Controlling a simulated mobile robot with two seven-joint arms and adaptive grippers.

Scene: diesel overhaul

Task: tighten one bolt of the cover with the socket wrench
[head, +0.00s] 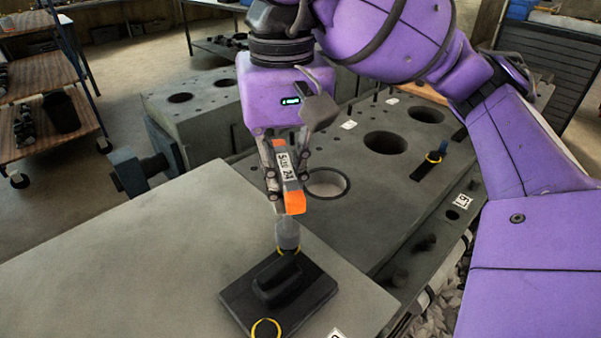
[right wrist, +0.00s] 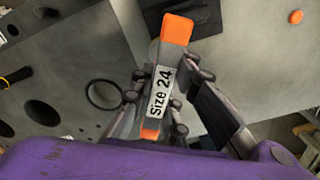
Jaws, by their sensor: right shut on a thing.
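My right gripper (head: 283,185) is shut on the socket wrench (head: 293,200), which has orange ends and a "Size 24" label. The wrench also shows between the fingers in the right wrist view (right wrist: 163,85). Its grey socket (head: 288,235) points down at the far corner of the black cover (head: 315,296), where part of a yellow ring shows. I cannot tell whether the socket is fully seated on a bolt there. The cover has a raised block in its middle and lies on the grey surface. A second yellow ring (head: 266,328) marks its near corner. My left gripper is out of view.
The engine block (head: 385,225) with large round bores lies beyond and to the right. The grey tabletop (head: 130,260) is clear on the left. A shelf cart (head: 45,75) stands at the far left.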

